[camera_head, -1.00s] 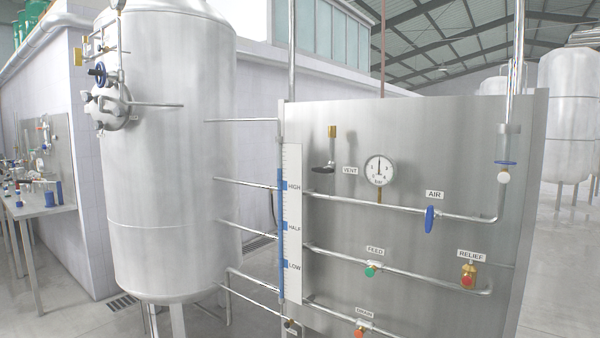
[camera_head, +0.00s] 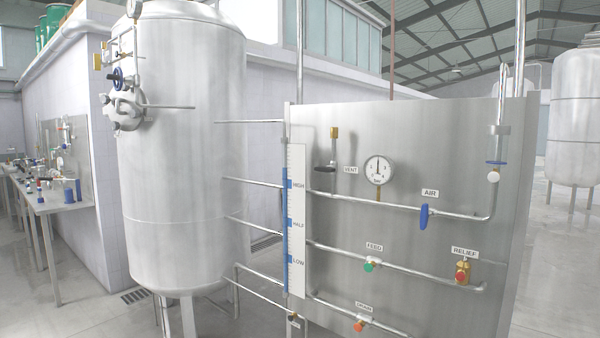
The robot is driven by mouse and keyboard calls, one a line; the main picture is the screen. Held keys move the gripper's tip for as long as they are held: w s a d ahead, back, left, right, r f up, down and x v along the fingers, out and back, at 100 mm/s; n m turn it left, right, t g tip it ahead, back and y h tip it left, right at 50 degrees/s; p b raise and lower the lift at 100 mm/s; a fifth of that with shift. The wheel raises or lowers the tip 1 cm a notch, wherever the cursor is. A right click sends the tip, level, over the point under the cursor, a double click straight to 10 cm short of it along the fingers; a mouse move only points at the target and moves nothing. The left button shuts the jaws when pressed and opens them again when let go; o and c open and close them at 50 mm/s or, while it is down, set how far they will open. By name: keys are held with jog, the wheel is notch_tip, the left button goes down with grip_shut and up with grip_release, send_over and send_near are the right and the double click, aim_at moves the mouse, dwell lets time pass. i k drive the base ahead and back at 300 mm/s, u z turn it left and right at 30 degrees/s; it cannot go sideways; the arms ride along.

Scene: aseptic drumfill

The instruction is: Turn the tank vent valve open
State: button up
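The vent valve (camera_head: 325,170) is a dark lever handle on the upper left of the steel panel (camera_head: 440,135), below a brass fitting (camera_head: 334,133) and left of the VENT label (camera_head: 350,169). Its handle looks roughly level, but its exact angle is too small to tell. The large steel tank (camera_head: 185,150) stands left of the panel, joined to it by several pipes. My gripper is not in view.
A pressure gauge (camera_head: 379,170), a blue AIR handle (camera_head: 425,215), a green FEED knob (camera_head: 369,266), a RELIEF valve (camera_head: 462,270) and a red DRAIN knob (camera_head: 359,326) are on the panel. A level gauge (camera_head: 297,220) stands at its left edge. A workbench (camera_head: 48,205) is far left.

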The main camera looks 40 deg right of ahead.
aim_at(325, 169)
jog(key=u, duration=0.1)
jog(key=k, duration=0.2)
jog(key=u, duration=1.95)
jog(key=k, duration=0.95)
jog(key=z, duration=0.6)
jog(key=k, duration=0.45)
jog(key=z, duration=0.65)
jog(key=i, duration=1.15)
jog(key=z, duration=0.2)
